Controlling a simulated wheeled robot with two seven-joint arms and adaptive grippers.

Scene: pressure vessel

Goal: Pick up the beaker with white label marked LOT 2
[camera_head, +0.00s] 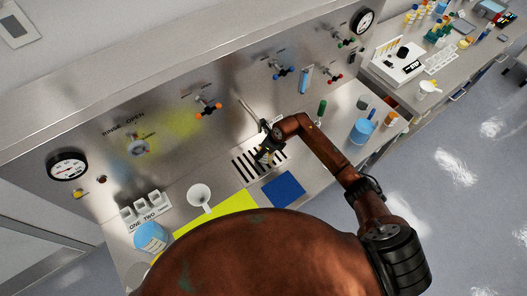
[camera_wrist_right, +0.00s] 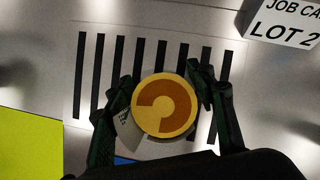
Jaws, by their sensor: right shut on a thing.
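My right gripper (camera_wrist_right: 165,100) is shut on a yellow-topped round container (camera_wrist_right: 164,105), with one dark finger on each side of it. The top has an orange-brown C-shaped mark. A pale patch with small dark marks shows on its lower left side, too small to read. A white job card (camera_wrist_right: 285,22) at the upper right of the wrist view reads LOT 2. In the head view my right gripper (camera_head: 265,152) is over the slotted grate (camera_head: 244,168), and the arm hides part of it. Whether the container touches the grate cannot be told. My left gripper is not in view.
A blue mat (camera_head: 283,189) and a yellow mat (camera_head: 238,203) lie in front of the grate. A white funnel (camera_head: 199,194) and a blue-topped container (camera_head: 150,237) stand left. A blue mug (camera_head: 361,131) stands right. Valves (camera_head: 208,105) stick out from the back panel.

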